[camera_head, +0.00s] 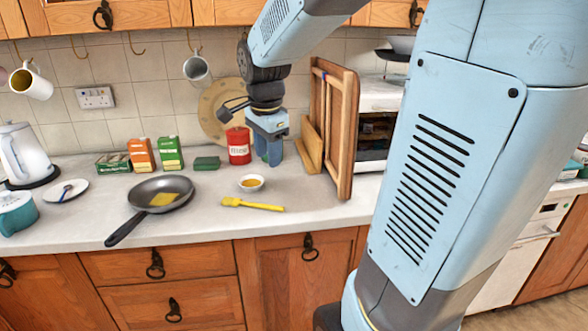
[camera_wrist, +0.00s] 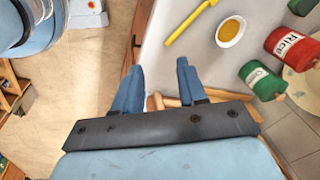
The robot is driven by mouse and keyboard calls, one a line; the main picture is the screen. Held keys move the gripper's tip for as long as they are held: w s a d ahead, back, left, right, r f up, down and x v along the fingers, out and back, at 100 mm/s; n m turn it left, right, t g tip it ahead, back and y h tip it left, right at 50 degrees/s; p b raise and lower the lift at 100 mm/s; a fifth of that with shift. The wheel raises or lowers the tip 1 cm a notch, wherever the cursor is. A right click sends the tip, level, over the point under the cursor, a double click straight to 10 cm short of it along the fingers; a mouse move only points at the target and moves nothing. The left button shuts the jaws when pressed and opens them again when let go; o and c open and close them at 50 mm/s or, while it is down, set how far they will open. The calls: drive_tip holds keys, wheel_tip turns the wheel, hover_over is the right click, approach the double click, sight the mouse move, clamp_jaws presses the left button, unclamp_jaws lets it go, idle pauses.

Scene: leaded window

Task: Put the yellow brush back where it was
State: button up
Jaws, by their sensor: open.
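The yellow brush (camera_head: 252,204) lies flat on the grey-white worktop near its front edge, in front of the small white bowl (camera_head: 251,184). In the wrist view the brush (camera_wrist: 192,22) is at the top, left of the bowl (camera_wrist: 231,32), and its upper end is cut off. My gripper (camera_head: 268,158) is above the worktop, right of the red tin and behind the brush. In the wrist view its two fingers (camera_wrist: 158,72) are apart with nothing between them. The gripper does not touch the brush.
A dark frying pan (camera_head: 160,195) with a yellow piece in it stands left of the brush. The red Rice tin (camera_head: 238,146) and a green container (camera_head: 207,163) stand behind. Wooden boards (camera_head: 334,125) rise close right of my gripper. Worktop right of the brush is clear.

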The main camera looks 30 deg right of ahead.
drive_tip(key=s+a+r+n+t, duration=0.1)
drive_tip(key=s+r+n+t, duration=0.1)
drive_tip(key=s+n, duration=1.3)
drive_tip(key=shift+s+r+t+y, duration=0.25)
drive_tip(key=shift+r+t+y, duration=0.15)
drive_tip(key=shift+t, duration=0.3)
